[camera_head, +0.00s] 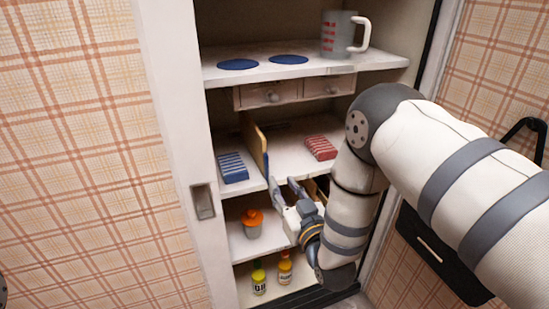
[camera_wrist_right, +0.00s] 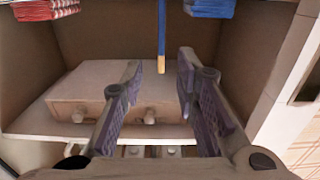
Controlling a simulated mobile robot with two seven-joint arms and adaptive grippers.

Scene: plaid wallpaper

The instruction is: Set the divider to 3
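The divider (camera_head: 261,150) is a thin upright panel, yellow-tan with a blue face. It stands on the middle shelf (camera_head: 285,160) between a blue striped block (camera_head: 232,167) and a red striped block (camera_head: 320,148). My right gripper (camera_head: 282,183) is open and empty at the shelf's front edge, just in front of and below the divider. In the right wrist view, the divider's narrow edge (camera_wrist_right: 162,40) lines up between the open fingertips (camera_wrist_right: 160,62), beyond them; contact is not visible. No position numbers are legible. My left gripper is not in view.
Two small drawers (camera_head: 268,95) hang under the upper shelf, which holds a measuring cup (camera_head: 338,35) and two blue discs (camera_head: 288,59). An orange-topped cup (camera_head: 252,222) and two bottles (camera_head: 259,279) stand lower. A white door frame (camera_head: 180,130) edges the left.

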